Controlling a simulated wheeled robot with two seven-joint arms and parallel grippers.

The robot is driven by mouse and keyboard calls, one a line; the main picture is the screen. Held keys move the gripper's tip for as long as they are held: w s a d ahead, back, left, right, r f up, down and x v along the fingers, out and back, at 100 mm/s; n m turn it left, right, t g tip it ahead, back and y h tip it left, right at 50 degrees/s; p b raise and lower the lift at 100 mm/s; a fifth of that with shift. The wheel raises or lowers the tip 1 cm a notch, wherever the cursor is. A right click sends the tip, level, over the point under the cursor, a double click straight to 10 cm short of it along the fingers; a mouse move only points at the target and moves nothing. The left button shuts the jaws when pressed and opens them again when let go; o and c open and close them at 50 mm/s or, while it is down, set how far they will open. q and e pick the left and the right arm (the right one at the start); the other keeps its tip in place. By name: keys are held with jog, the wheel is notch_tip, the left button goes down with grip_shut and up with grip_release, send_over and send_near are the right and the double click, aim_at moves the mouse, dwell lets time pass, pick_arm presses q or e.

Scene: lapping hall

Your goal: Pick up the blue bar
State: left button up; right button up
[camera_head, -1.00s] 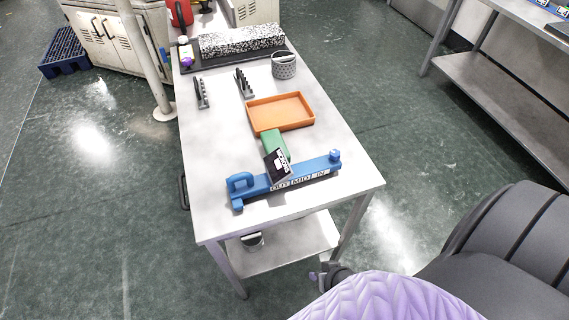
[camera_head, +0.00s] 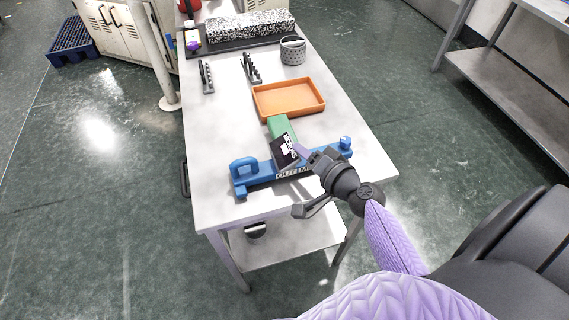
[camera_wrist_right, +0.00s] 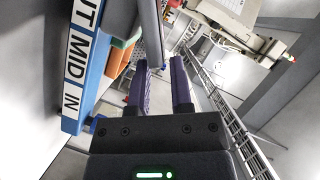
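The blue bar (camera_head: 263,175) lies across the near end of the table, with a loop handle at its left end and a small knob at its right. Its front carries white labels, partly hidden by my right arm; the right wrist view shows MID and IN on the bar (camera_wrist_right: 106,42). My right gripper (camera_head: 304,153) is over the bar's right half, seemingly above it. My left gripper is not in view.
A green block (camera_head: 280,126) and a black-and-white card (camera_head: 284,151) sit just behind and against the bar. Beyond are an orange tray (camera_head: 317,107), dark racks (camera_head: 206,77), a grey perforated cup (camera_head: 292,52) and a speckled block (camera_head: 250,26). The table's left front is clear.

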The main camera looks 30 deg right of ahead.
jog(key=x, duration=0.3)
jog(key=shift+w+a+f, duration=0.15)
jog(key=shift+w+f, duration=0.05)
jog(key=shift+w, duration=0.1)
grip_shut()
dwell(1.1)
